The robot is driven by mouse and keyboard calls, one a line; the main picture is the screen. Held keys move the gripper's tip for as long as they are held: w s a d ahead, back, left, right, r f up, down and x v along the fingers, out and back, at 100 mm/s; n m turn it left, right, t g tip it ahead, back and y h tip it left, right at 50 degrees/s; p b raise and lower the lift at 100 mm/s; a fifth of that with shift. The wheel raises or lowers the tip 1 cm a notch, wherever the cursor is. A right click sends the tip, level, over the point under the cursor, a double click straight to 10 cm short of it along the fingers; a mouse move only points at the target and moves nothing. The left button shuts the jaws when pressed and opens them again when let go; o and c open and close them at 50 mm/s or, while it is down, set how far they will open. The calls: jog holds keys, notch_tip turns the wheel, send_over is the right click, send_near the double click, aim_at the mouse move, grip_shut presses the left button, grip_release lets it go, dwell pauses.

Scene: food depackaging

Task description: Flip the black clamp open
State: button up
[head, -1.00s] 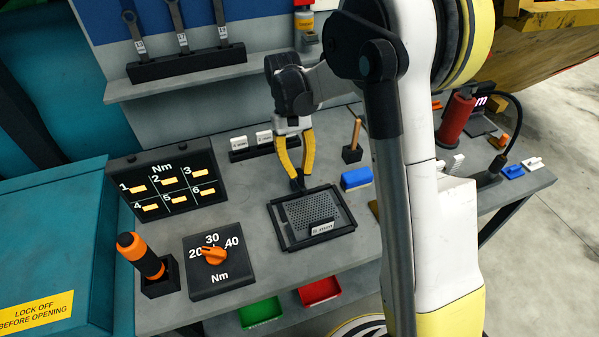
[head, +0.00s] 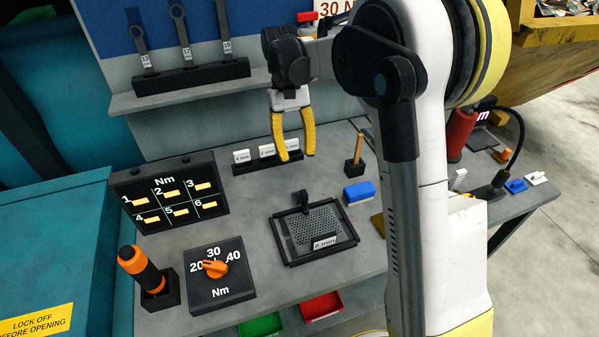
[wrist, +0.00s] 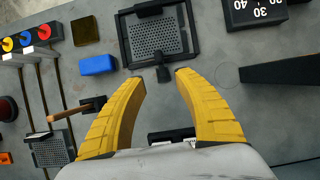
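The black clamp (head: 302,198) sits at the middle of the back edge of a black frame (head: 288,261) around a grey perforated plate (head: 312,222). It stands up from that edge in the head view. In the wrist view the clamp (wrist: 163,73) points outward, away from the plate, and does not lie over the mesh. My gripper (head: 295,155), with yellow fingers, is above and behind the clamp, apart from it. In the wrist view my gripper (wrist: 161,80) has its fingers spread with nothing between them.
A blue block (head: 359,192) and a holder with a wooden-handled tool (head: 355,167) stand right of the frame. White labelled pieces (head: 266,151) stand in a rack behind. A torque dial box (head: 220,285) is at the left front.

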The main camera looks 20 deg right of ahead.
jog(key=shift+v, duration=1.65)
